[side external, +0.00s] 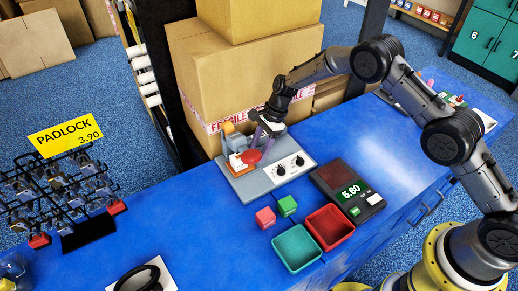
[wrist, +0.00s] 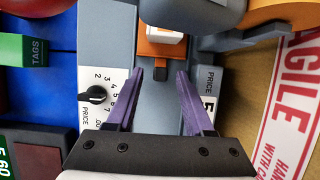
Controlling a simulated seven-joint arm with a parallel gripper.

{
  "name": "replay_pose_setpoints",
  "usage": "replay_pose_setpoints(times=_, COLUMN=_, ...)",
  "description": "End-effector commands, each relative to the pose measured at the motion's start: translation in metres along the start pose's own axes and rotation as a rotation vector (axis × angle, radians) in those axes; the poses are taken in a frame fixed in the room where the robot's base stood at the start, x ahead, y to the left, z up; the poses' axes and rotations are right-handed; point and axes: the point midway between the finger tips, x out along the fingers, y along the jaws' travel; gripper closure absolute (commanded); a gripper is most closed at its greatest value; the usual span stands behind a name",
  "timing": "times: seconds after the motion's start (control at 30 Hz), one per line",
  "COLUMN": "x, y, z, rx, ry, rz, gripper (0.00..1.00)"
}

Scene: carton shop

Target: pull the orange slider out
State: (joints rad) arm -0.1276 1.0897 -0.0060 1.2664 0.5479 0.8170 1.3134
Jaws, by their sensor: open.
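The grey pricing machine (side external: 272,181) stands on the blue counter, with two black dials on a white panel. An orange part (wrist: 160,48) with a white block on it, apparently the slider, sits at the machine's far end in the wrist view. In the side view the orange (side external: 238,171) shows low at the machine's left end, beside a white piece and a red oval part (side external: 249,156). My gripper (wrist: 160,74) is open and empty, its purple fingers apart over the grey bed. The orange part lies just beyond the fingertips, between their lines. The grey body partly hides it.
A scale reading 5.60 (side external: 349,190) stands right of the machine. Cartons (side external: 240,75) stand close behind. The padlock rack is at left.

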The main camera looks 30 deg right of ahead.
Motion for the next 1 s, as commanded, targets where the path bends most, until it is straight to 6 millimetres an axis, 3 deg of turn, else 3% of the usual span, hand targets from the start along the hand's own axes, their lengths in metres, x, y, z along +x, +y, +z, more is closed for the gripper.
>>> replay_pose_setpoints(times=0.07, x=-0.0002, y=0.0, z=0.0, rx=0.0, ry=0.0, rz=0.0, gripper=0.51)
replay_pose_setpoints(times=0.33, x=-0.0004, y=0.0002, z=-0.0001, rx=0.0, ry=0.0, rz=0.001, gripper=1.0)
replay_pose_setpoints(times=1.0, x=-0.0005, y=0.0007, z=0.0001, rx=0.0, ry=0.0, rz=0.002, gripper=1.0)
